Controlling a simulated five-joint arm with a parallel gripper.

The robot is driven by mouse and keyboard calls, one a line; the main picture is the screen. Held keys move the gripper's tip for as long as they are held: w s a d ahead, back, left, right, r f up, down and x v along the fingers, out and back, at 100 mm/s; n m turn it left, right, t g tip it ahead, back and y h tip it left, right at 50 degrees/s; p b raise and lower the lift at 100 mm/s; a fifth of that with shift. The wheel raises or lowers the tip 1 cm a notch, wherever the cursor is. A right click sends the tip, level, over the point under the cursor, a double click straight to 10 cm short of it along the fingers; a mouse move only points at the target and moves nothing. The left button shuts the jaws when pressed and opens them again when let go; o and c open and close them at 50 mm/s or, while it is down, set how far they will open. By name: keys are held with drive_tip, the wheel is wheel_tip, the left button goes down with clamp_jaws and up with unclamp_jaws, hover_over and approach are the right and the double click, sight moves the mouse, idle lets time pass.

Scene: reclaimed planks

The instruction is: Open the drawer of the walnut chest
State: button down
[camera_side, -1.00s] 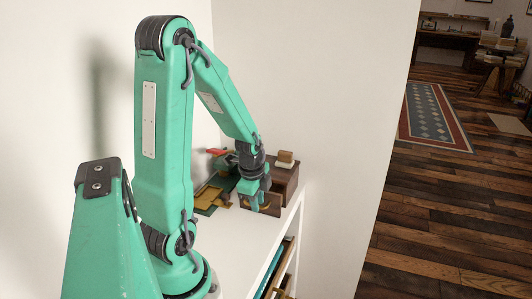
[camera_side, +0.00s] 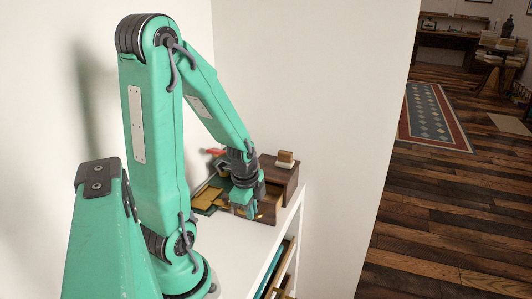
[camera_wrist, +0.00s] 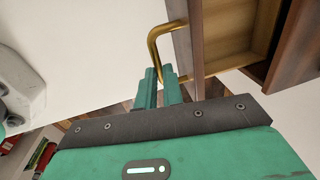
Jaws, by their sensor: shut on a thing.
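The walnut chest (camera_side: 286,177) stands at the far end of the white shelf top, dark brown. Its drawer (camera_side: 270,208) is pulled partly out toward my base. In the wrist view the drawer (camera_wrist: 236,30) shows its pale wooden inside between its front panel and the dark chest body (camera_wrist: 297,50). A bent brass handle (camera_wrist: 153,47) is on the drawer front. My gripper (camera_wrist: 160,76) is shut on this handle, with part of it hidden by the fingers. In the side view my gripper (camera_side: 245,208) is in front of the drawer.
A small stack of brown and pale blocks (camera_side: 285,160) sits on top of the chest. Yellowish and dark green items (camera_side: 206,198) lie left of my gripper by the wall. The near part of the white surface (camera_side: 237,245) is clear.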

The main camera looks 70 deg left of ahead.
drive_tip(key=shift+w+r, duration=0.1)
drive_tip(key=c, duration=1.5)
unclamp_jaws()
drive_tip(key=shift+s+d+r, duration=0.1)
drive_tip(key=shift+s+r, duration=0.1)
drive_tip(key=shift+r, duration=1.05)
drive_tip(key=shift+s+d+r, duration=0.15)
drive_tip(key=shift+s+r, duration=0.05)
drive_tip(key=shift+r, duration=1.1)
drive_tip(key=shift+s+d+r, duration=0.1)
drive_tip(key=shift+s+r, duration=0.1)
drive_tip(key=shift+r, duration=1.05)
drive_tip(key=shift+r, duration=0.1)
